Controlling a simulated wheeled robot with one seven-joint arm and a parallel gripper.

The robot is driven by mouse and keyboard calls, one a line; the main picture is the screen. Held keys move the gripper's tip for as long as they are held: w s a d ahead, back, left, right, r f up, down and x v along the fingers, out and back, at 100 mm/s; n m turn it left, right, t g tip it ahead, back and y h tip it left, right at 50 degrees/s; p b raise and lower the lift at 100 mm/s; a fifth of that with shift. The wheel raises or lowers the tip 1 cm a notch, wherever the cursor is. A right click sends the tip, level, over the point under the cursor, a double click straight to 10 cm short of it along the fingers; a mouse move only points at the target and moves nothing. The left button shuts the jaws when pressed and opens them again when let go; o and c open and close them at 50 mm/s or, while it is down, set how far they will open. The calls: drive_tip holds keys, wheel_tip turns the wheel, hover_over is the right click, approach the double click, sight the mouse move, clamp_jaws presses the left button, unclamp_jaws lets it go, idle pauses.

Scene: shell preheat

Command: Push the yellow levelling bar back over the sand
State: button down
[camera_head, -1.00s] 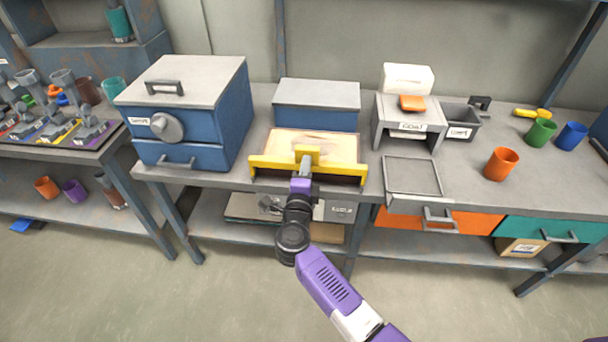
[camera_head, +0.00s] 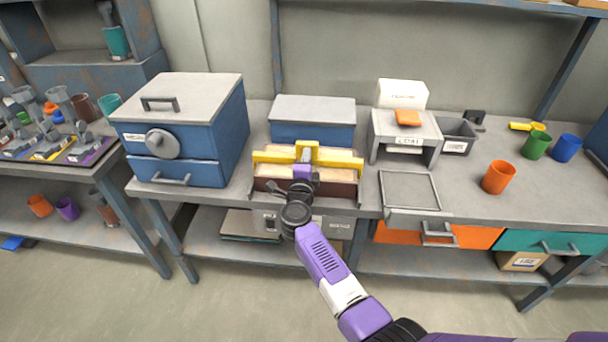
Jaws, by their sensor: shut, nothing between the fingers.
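The yellow levelling bar (camera_head: 343,161) lies across the sand box (camera_head: 335,200), spanning its width toward the back, near the blue-grey box. It has a raised yellow handle in its middle. A brown-tan surface shows in the sand box in front of the bar; the sand behind the bar is mostly hidden. My gripper (camera_head: 304,158) is shut and empty. It reaches in from the front, over the sand box, with its fingertips at the bar's middle by the handle. Contact looks likely, but my wrist partly hides the spot.
A blue box with a grey lid (camera_head: 314,108) stands right behind the sand box. A large blue oven-like cabinet (camera_head: 190,120) stands to the left. A grey stand (camera_head: 405,128), a flat grey tray (camera_head: 409,190) and an orange cup (camera_head: 499,177) are to the right.

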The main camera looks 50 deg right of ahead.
drive_tip(key=b+x, duration=0.4)
drive_tip(key=x, duration=0.7)
drive_tip(key=shift+f+b, duration=0.2)
drive_tip(key=shift+b, duration=0.2)
drive_tip(key=shift+w+d+r, duration=0.1)
drive_tip(key=shift+w+d, duration=0.05)
drive_tip(key=shift+w, duration=0.05)
drive_tip(key=shift+w+d+r, duration=0.1)
drive_tip(key=shift+d+r, duration=0.05)
drive_tip(key=shift+r, duration=0.1)
drive_tip(key=shift+r, duration=0.1)
